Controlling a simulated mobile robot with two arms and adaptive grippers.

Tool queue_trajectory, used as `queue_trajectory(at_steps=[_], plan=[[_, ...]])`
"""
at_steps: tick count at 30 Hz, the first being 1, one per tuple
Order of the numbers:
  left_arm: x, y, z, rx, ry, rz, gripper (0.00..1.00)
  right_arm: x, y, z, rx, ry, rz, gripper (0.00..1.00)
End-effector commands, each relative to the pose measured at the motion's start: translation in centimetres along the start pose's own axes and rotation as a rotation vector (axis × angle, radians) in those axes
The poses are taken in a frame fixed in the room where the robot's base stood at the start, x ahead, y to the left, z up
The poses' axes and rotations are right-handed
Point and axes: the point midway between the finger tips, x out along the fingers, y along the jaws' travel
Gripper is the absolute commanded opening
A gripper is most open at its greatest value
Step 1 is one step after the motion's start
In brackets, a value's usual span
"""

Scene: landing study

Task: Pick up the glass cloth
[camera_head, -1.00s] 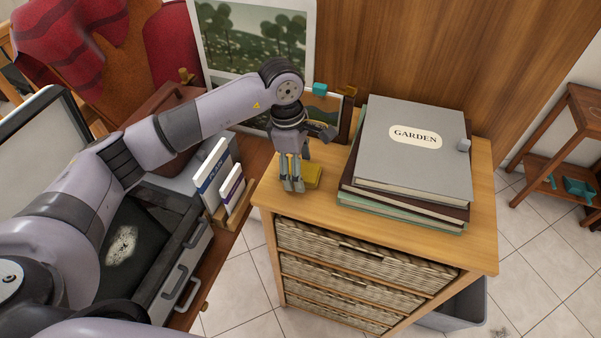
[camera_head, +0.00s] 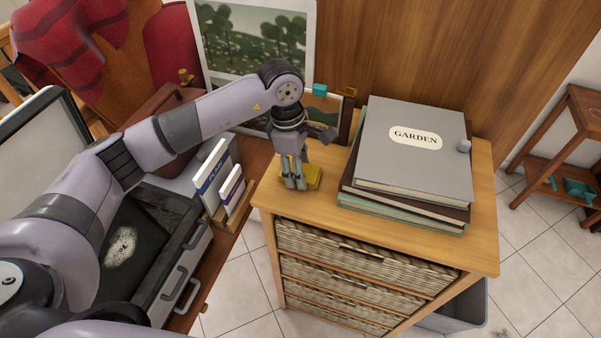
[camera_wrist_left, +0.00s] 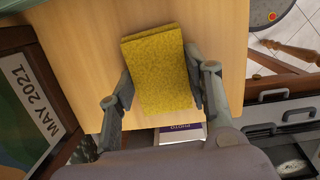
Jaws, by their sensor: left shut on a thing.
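The glass cloth (camera_head: 314,178) is a folded yellow cloth on the left part of the wooden cabinet top, beside the stack of albums. My left gripper (camera_head: 296,186) points down at its left side and hides part of it. In the left wrist view the cloth (camera_wrist_left: 160,68) lies between the two fingers of my left gripper (camera_wrist_left: 158,88), which are shut on it. It looks flat, at the level of the cabinet top. My right gripper is not in view.
A stack of albums topped by a grey "GARDEN" one (camera_head: 415,150) fills the cabinet's middle. Framed pictures (camera_head: 255,40) lean behind. A holder with booklets (camera_head: 212,175) stands left of the cabinet (camera_head: 285,210). The cabinet's front left corner is bare.

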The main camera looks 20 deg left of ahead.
Motion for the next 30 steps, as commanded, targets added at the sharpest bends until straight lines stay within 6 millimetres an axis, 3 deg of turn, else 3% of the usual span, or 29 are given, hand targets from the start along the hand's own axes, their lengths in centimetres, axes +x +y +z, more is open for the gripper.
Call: queue_trajectory(at_steps=[10,17,18,23,30], plan=[[-0.1,0.0,0.0,0.000,0.000,0.000,0.26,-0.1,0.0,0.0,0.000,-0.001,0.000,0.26],[-0.9,0.0,0.2,0.000,-0.001,-0.001,0.26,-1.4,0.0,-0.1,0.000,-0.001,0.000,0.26],[-1.3,0.1,0.2,0.001,-0.001,0.004,0.26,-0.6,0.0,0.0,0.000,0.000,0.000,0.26],[-4.8,0.2,0.8,0.002,-0.002,0.008,0.26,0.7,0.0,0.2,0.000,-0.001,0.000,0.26],[-12.3,0.1,1.9,0.003,0.000,0.009,0.26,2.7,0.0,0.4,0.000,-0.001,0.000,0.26]])
